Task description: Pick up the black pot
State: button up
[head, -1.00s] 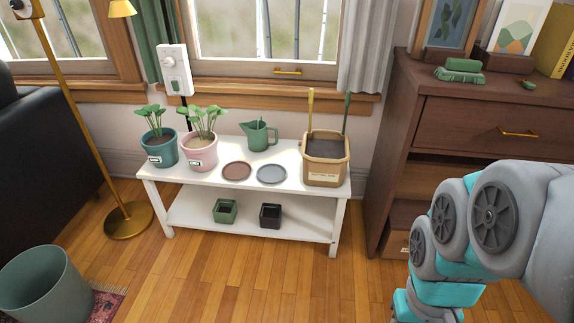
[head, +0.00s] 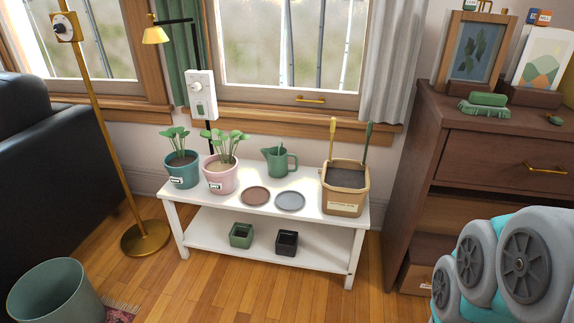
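The black pot (head: 287,243) is a small square pot. It stands upright on the lower shelf (head: 210,239) of the white bench, right of a small green square pot (head: 241,235). The two pots stand a little apart. Part of my arm shows at the lower right of the head view, well to the right of the bench. My gripper is outside the picture, so its state does not show.
The bench top (head: 240,205) carries two potted plants, a green watering can (head: 280,161), two saucers and a tan soil bin (head: 345,187) with tools. A dresser (head: 428,150) stands right, a lamp (head: 145,237) and green bin (head: 55,292) left. The floor before the bench is clear.

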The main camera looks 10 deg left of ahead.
aim_at(286, 242)
jog(key=i+l+u, duration=0.55)
jog(key=l+u, duration=0.1)
jog(key=u, duration=1.6)
jog(key=i+l, duration=0.05)
